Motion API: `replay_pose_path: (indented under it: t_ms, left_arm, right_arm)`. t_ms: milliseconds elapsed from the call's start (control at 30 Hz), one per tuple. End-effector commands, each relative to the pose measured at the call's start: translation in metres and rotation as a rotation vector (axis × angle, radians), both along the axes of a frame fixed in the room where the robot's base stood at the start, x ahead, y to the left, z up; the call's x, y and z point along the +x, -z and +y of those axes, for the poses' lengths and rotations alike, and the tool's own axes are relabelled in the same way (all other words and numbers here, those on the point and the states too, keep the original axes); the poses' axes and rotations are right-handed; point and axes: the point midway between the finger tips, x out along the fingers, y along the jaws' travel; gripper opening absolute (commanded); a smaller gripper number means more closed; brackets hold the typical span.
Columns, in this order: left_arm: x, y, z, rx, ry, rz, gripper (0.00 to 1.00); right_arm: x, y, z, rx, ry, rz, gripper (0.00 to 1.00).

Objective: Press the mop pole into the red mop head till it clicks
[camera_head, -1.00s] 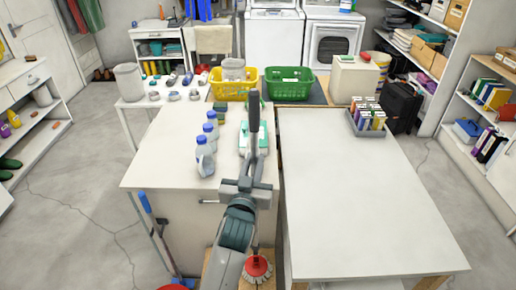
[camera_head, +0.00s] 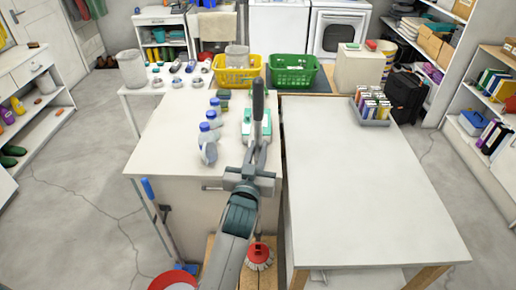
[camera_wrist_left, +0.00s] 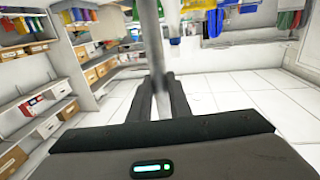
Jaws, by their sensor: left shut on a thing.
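My left gripper (camera_head: 262,165) is shut on the grey mop pole (camera_head: 267,128). The pole stands close to upright, with its dark grip (camera_head: 258,98) at the top. In the left wrist view the pole (camera_wrist_left: 150,45) runs down between the two dark fingers (camera_wrist_left: 160,98). The red mop head (camera_head: 260,256), with a pale fringe, sits low in front of the table, just right of my left arm. My arm hides most of the lower pole, so I cannot tell whether it is seated in the head. My right gripper is not in view.
The mop head rests on a wooden surface (camera_head: 266,280). A blue-handled tool (camera_head: 148,190) leans at the left table, above a red round thing (camera_head: 172,281). Blue-capped bottles (camera_head: 208,140) and a green-white item (camera_head: 255,125) stand on that table. The right table (camera_head: 360,190) is mostly bare.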

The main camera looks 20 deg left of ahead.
Motion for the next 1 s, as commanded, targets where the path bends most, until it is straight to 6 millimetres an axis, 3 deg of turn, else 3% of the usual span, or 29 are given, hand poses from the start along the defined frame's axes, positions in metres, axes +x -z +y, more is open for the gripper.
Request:
replay_pose_path:
  t_ms: [500, 1000]
  left_arm:
    - [0.0, 0.04, 0.0, 0.0, 0.001, -0.002, 0.0]
    - [0.0, 0.045, 0.0, 0.0, 0.0, -0.002, 0.0]
  right_arm:
    - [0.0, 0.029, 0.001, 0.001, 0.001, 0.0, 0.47]
    - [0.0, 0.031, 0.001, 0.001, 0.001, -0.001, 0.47]
